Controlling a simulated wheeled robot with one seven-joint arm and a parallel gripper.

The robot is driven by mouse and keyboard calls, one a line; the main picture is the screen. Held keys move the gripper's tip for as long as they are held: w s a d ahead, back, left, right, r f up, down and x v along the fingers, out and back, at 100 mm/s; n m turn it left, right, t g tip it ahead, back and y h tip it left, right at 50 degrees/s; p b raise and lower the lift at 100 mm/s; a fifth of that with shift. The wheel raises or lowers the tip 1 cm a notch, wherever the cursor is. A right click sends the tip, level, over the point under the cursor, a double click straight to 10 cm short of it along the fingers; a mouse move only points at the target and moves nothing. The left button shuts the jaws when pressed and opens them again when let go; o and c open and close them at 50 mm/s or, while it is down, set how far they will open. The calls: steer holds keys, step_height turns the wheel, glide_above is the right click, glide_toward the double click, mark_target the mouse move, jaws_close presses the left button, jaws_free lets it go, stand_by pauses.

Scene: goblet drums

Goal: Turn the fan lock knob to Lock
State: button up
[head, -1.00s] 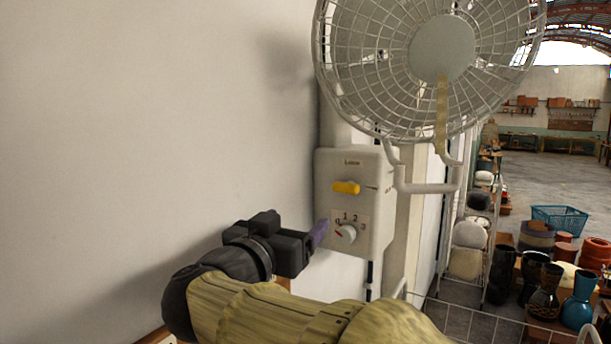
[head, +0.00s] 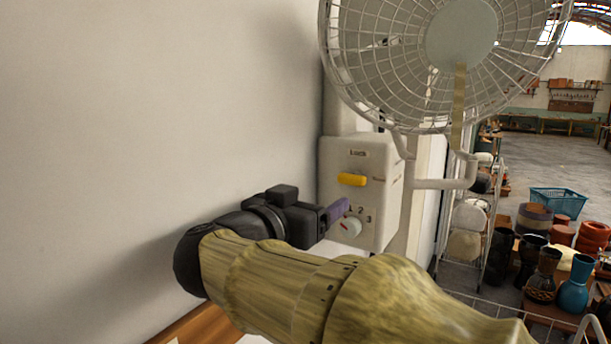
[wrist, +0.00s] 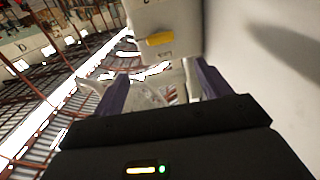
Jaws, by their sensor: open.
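The yellow knob (head: 352,180) lies lengthwise across the front of the white control box (head: 385,228) below the fan. A label above it seems to read "Lock", and a smaller mark sits to its right. My gripper (head: 338,210) is open and empty, with purple fingers just below the knob, partly over the number marks near the white dial (head: 349,227). In the wrist view, the yellow knob (wrist: 160,39) shows beyond and above the gap between the two spread fingers. The fingers do not appear to touch it.
The fan's wire cage (head: 400,65) hangs above the box, with a bent white pipe (head: 440,184) at its right. A plain wall (head: 150,110) stands close at the left. Pots, drums and a blue basket (head: 557,201) stand at the far right.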

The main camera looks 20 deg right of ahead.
mark_target(349, 178)
steer(key=p+x, duration=0.4)
steer(key=x, duration=1)
steer(key=shift+w, duration=0.25)
steer(key=shift+s, duration=0.1)
steer(key=c, duration=1)
